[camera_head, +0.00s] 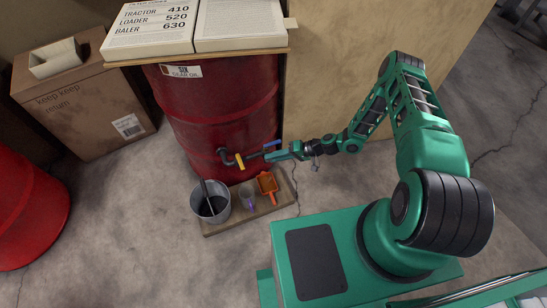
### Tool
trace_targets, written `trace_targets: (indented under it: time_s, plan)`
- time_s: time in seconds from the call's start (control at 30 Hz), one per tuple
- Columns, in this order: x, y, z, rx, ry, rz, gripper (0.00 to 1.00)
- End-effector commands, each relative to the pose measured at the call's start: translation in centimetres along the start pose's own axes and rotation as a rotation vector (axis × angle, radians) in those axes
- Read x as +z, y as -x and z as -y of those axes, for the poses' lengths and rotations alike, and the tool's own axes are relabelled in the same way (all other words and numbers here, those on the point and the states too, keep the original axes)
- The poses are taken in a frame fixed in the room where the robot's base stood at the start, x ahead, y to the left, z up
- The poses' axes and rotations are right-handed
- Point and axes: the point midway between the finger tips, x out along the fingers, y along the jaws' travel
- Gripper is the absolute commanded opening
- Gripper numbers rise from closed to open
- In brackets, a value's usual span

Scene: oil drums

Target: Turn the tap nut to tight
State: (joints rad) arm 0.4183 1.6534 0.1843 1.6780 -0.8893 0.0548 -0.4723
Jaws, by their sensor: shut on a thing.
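The red oil drum (227,110) stands upright against the wall. A dark bent tap (226,157) sticks out low on its front, with a yellow piece (240,161) at its near end. My gripper (268,154) is just to the right of the tap, at the end of my outstretched arm. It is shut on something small. A blue piece (271,144) shows at the jaws, and a dark bar (254,156) runs from there toward the yellow piece. Whether the bar touches the tap is too small to tell. The nut cannot be made out.
Below the tap, a low wooden board (246,218) bears a grey bucket (211,205), a purple thing (247,192) and an orange scoop (267,185). A cardboard box (83,105) and another red drum (28,211) stand left. Floor between them is clear.

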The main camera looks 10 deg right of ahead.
Motion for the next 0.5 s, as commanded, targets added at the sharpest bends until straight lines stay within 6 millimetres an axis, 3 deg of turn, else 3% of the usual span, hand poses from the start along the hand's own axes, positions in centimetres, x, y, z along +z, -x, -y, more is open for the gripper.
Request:
trace_targets:
  time_s: [0.47,0.5]
  plan:
    - [0.24,0.05,-0.49,-0.002,-0.008,0.004,0.03]
    - [0.25,0.05,-0.49,-0.002,-0.009,0.004,0.32]
